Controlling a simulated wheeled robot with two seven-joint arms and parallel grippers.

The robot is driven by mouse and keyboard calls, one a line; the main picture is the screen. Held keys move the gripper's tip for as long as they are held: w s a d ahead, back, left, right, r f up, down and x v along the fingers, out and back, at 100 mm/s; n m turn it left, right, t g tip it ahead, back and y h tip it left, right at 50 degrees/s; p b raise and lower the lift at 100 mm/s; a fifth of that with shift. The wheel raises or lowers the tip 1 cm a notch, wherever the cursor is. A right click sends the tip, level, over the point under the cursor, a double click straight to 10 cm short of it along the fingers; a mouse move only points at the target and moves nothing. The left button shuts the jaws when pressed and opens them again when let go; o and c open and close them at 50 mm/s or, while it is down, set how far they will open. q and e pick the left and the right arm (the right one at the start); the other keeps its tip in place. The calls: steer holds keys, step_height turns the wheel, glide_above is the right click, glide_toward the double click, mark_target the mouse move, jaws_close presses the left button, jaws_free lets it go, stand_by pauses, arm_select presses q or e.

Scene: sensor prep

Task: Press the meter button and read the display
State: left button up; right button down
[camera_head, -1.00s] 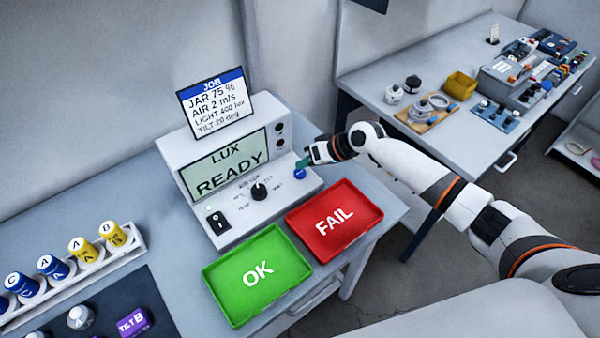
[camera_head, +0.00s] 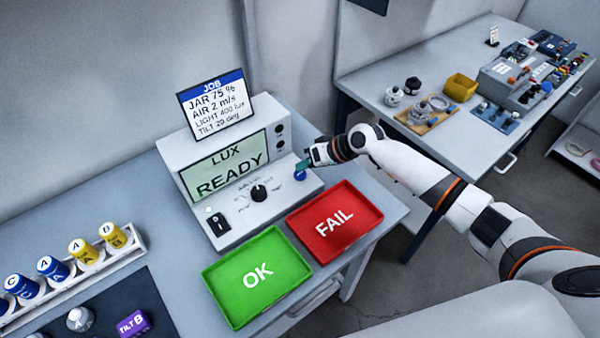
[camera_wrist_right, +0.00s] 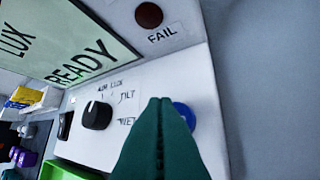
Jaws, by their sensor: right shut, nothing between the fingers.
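The meter (camera_head: 240,185) is a white box on the bench. Its display (camera_head: 225,165) reads "LUX READY", and part of it shows in the right wrist view (camera_wrist_right: 75,50). The blue button (camera_head: 299,175) is at the right of its sloped front panel. My right gripper (camera_head: 303,164) is shut and empty, its green fingertips right at the button. In the right wrist view the fingertips (camera_wrist_right: 161,102) cover part of the blue button (camera_wrist_right: 186,114); I cannot tell whether they touch it. My left gripper is not in view.
A black knob (camera_head: 259,192) and a rocker switch (camera_head: 217,222) sit on the panel. The JOB card (camera_head: 216,103) stands on top. A green OK tray (camera_head: 215,290) and a red FAIL tray (camera_head: 370,222) lie in front. A vial rack (camera_head: 130,250) is at left.

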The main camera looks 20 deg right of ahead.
mark_target(305, 174)
steer(key=shift+f, duration=0.1)
stand_by(0.7)
steer(key=shift+f, duration=0.35)
steer(key=shift+f+b, duration=0.5)
steer(key=shift+b, duration=0.1)
stand_by(0.5)
steer(key=shift+r, duration=0.1)
steer(key=shift+r+p, duration=0.8)
step_height(305, 174, up, 5)
steer(key=p, duration=0.4)
steer(key=shift+r+p, duration=0.1)
steer(key=shift+p, duration=0.2)
